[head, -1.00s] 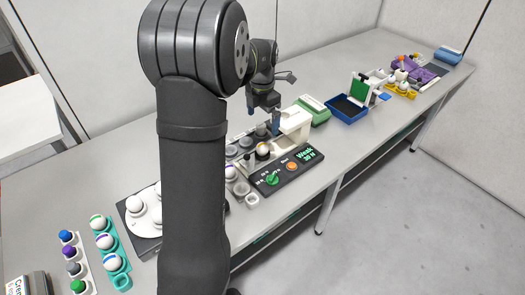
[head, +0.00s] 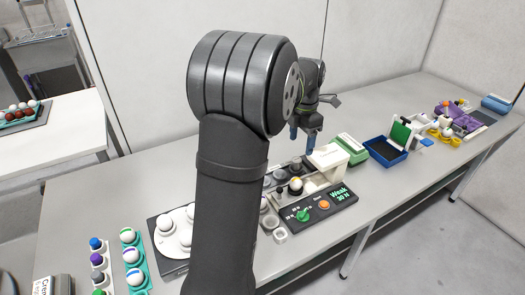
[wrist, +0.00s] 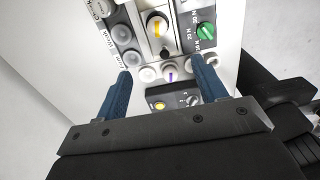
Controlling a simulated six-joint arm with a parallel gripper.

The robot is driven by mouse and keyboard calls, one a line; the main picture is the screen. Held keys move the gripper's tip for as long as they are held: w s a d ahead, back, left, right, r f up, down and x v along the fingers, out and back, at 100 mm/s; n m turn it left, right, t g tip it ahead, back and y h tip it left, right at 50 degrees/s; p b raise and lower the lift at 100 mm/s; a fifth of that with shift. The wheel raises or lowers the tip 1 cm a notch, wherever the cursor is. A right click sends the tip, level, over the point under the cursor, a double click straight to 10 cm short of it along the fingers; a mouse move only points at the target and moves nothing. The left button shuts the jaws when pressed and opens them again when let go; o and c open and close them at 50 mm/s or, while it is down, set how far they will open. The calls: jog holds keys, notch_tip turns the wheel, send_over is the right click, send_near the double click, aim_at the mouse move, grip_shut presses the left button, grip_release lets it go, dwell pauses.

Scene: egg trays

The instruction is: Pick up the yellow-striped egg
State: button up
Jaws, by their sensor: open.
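The yellow-striped egg (head: 296,185) is white with a yellow band and sits in a holder on the dark-and-white station (head: 334,213). The egg also shows at the top of the wrist view (wrist: 157,26). My gripper (head: 304,141) hangs above and behind the egg, clear of it. In the wrist view its two blue fingers (wrist: 160,66) are wide apart with nothing held. A purple-striped egg (wrist: 170,73) appears between and beyond the fingertips, apart from them.
A white housing (head: 326,157) stands close to the right of my gripper. Green and orange knobs sit on the station's front. A turquoise egg tray (head: 140,270) and a round white plate with eggs are at left. A blue box (head: 386,152) is further right.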

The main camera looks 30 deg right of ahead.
aim_at(296, 180)
jog(key=s+a+f+m+t+h, duration=0.1)
jog(key=a+f+m+h, duration=0.1)
jog(key=a+h, duration=0.15)
jog(key=shift+y, duration=0.25)
jog(key=x, duration=1.1)
jog(key=shift+w+a, duration=0.1)
jog(key=shift+a, duration=0.1)
jog(key=shift+a+x, duration=0.1)
jog(key=shift+x, duration=1.3)
jog(key=shift+a+x, duration=0.15)
jog(key=shift+x, duration=1.25)
